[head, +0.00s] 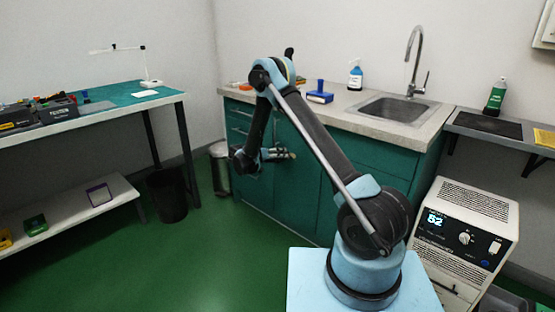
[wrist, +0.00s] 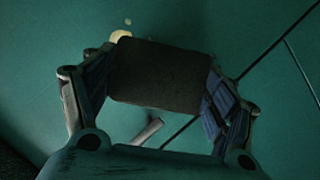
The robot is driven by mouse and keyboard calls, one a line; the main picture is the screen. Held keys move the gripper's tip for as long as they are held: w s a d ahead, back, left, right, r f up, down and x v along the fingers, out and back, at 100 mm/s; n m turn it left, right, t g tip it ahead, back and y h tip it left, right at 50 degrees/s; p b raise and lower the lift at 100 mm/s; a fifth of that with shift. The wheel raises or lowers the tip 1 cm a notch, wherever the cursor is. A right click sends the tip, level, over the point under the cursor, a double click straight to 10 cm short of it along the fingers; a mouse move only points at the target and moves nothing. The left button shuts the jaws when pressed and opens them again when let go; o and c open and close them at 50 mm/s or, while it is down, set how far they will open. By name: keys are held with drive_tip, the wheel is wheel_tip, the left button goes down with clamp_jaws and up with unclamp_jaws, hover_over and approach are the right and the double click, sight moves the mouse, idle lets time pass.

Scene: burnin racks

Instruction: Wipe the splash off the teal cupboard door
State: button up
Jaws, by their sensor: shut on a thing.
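My gripper (wrist: 158,85) is shut on a dark grey block (wrist: 158,72), which looks like a sponge or pad, held between its two fingers. The teal cupboard door (wrist: 60,30) fills the view behind the block. A pale cream splash (wrist: 120,36) shows at the block's upper left edge, with a small separate spot just above it; the block may hide more of it. I cannot tell whether the block touches the door. In the head view my gripper (head: 279,154) is in front of the teal cupboards below the counter, and the splash cannot be made out.
A light metal bar, perhaps a door handle (wrist: 149,131), shows below the block. The counter (head: 340,103) holds a sink, a blue box (head: 319,97) and a spray bottle (head: 355,75). A bin (head: 220,168) stands left of the cupboards.

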sight(296, 159)
drive_tip(key=shift+w+d, duration=0.6)
drive_tip(key=shift+w, duration=0.2)
idle(0.6)
drive_tip(key=shift+s+d, duration=0.75)
drive_tip(key=shift+d, duration=0.25)
drive_tip(key=shift+s+d, duration=0.75)
drive_tip(key=shift+d, duration=0.25)
drive_tip(key=shift+s+d, duration=0.75)
drive_tip(key=shift+d, duration=0.25)
drive_tip(key=shift+a, duration=0.15)
drive_tip(key=shift+w+a, duration=0.5)
drive_tip(key=shift+a, duration=0.25)
drive_tip(key=shift+w+a, duration=0.5)
drive_tip(key=shift+a, duration=0.25)
drive_tip(key=shift+w+a, duration=1.3)
drive_tip(key=shift+a, duration=0.05)
